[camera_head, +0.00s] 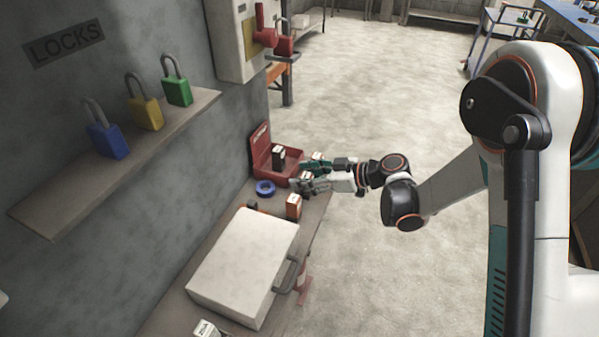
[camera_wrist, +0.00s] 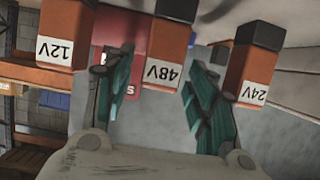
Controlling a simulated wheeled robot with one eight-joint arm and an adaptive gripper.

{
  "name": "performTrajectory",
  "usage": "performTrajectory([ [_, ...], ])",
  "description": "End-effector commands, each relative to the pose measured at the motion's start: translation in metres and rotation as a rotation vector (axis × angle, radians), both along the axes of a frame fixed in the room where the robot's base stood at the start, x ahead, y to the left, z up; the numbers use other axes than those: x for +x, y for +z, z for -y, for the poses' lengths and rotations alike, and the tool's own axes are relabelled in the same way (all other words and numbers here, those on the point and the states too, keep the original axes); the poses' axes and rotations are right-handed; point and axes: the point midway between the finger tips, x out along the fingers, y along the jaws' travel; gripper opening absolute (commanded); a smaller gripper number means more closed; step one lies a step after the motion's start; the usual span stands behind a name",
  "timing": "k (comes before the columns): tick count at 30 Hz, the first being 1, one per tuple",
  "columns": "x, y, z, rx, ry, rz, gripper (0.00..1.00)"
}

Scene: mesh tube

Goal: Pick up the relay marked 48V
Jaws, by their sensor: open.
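The relay marked 48V (camera_wrist: 168,48) is an orange block with a black part and a white label, upside down in the wrist view. It shows between the two green fingers of my gripper (camera_wrist: 160,92), which are apart with nothing held. Whether either finger touches it I cannot tell. The relay marked 12V (camera_wrist: 62,32) is left of it and the relay marked 24V (camera_wrist: 252,72) is right of it. In the head view my gripper (camera_head: 318,174) is at the red box, and its fingers partly hide what is there; labels are too small to read.
An open red box (camera_head: 262,150) stands by the wall, with a blue tape roll (camera_head: 265,188) and an orange relay (camera_head: 293,207) near it. A large white case (camera_head: 245,265) lies nearer on the bench. A shelf (camera_head: 190,110) with several padlocks juts from the wall.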

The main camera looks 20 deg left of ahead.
Motion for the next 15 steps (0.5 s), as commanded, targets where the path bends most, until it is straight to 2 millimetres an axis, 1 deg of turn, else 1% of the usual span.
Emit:
performTrajectory([
  [4, 0.0002, 0.0006, 0.0005, 0.000, -0.001, 0.000, 0.52],
  [10, 0.0001, 0.0006, 0.0007, 0.000, 0.000, 0.000, 0.06],
  [11, 0.0001, 0.0006, 0.0007, 0.000, 0.000, 0.000, 0.03],
  [15, 0.0001, 0.0007, 0.0008, 0.000, 0.000, 0.000, 0.03],
])
